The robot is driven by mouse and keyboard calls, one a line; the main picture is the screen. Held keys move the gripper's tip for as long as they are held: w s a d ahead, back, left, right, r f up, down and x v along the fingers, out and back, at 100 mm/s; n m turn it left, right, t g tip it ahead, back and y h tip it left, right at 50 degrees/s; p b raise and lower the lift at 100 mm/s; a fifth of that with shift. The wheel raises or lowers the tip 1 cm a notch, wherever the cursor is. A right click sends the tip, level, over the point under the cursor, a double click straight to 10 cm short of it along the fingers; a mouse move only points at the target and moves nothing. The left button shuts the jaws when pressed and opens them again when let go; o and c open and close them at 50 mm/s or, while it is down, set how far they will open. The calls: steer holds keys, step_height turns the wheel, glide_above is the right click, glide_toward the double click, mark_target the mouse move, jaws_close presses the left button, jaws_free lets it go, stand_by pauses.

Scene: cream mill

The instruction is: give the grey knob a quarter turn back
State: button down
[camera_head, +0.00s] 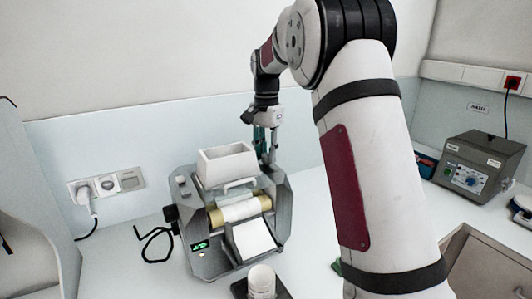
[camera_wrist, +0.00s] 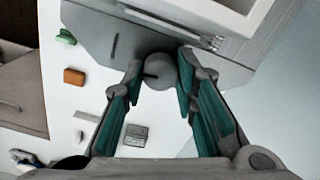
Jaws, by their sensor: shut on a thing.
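The cream mill (camera_head: 186,215) stands on the white bench, with a white hopper (camera_head: 228,167) on top and rollers in front. The grey knob (camera_wrist: 161,68) is round, with a short dark line on its left part, and sits against the mill's grey side plate (camera_wrist: 112,40) in the wrist view. My gripper (camera_wrist: 160,80) has its teal-padded fingers on either side of the knob and is shut on it. In the head view my gripper (camera_head: 267,142) points down at the mill's right rear side; the knob cannot be made out there.
A small white jar (camera_head: 262,280) stands in front of the mill. The wrist view shows an orange block (camera_wrist: 74,76), a green piece (camera_wrist: 65,37) and a grey block (camera_wrist: 136,135).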

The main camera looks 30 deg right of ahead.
steer(key=n, duration=0.4)
steer(key=shift+b, duration=0.3)
steer(key=n, duration=0.8)
steer(key=shift+n, duration=1.9)
steer(key=c, duration=1.3)
jaws_free()
